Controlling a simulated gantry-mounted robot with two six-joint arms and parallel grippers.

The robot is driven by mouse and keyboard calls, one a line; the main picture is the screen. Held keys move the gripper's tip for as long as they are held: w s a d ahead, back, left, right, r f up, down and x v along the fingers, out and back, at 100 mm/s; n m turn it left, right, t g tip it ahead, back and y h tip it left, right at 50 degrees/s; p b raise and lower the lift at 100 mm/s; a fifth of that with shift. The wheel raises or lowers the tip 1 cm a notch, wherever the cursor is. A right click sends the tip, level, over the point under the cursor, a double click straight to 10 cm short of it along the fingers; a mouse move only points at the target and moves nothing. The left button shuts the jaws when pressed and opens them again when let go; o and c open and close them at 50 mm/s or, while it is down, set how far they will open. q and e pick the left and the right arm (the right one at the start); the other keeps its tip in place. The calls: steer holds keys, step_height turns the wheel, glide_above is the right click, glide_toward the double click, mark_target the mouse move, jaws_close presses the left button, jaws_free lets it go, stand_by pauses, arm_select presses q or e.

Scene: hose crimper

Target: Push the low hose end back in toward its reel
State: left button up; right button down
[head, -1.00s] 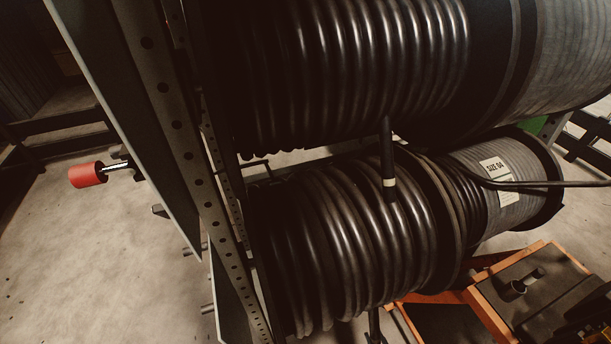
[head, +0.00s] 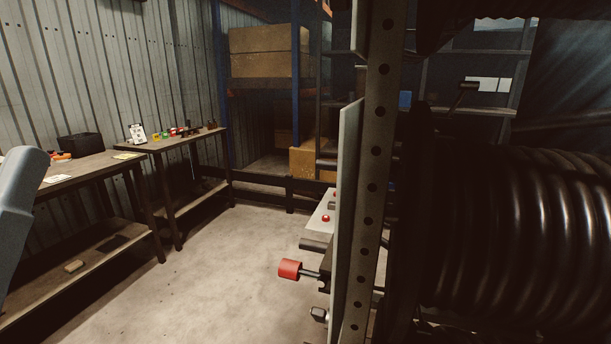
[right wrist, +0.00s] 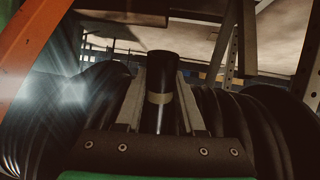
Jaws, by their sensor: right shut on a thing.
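In the right wrist view my right gripper (right wrist: 158,98) is shut on a black hose end (right wrist: 162,66). The hose end stands upright between the two fingers, with a tan band around it and its dark tip above the fingers. Coils of black hose (right wrist: 222,112) lie on both sides of the fingers. In the head view a reel of thick black hose (head: 525,235) fills the right side, behind the perforated post. Neither the right gripper nor the hose end shows in the head view. The left gripper is in neither view now.
A perforated upright post (head: 371,185) stands left of the reel, with a red knob (head: 289,269) sticking out beside it. Workbenches (head: 110,165) line the left wall. Shelving with boxes (head: 268,50) stands at the back. The floor (head: 215,270) between is clear.

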steer(key=shift+w+d+r+p, duration=0.15)
steer(key=shift+w+r+p, duration=0.25)
steer(key=shift+r+p, duration=0.35)
steer(key=shift+w+d+r+p, duration=0.15)
steer(key=shift+w+r+p, duration=0.35)
steer(key=shift+r, duration=0.45)
steer(key=shift+w+d+r+p, duration=0.15)
steer(key=shift+w+r+p, duration=0.2)
steer(key=shift+r+p, duration=0.45)
steer(key=shift+c, duration=2.4)
jaws_free()
steer(key=p+v, duration=0.4)
steer(key=v, duration=0.4)
steer(key=shift+p, duration=0.3)
steer(key=shift+f, duration=0.1)
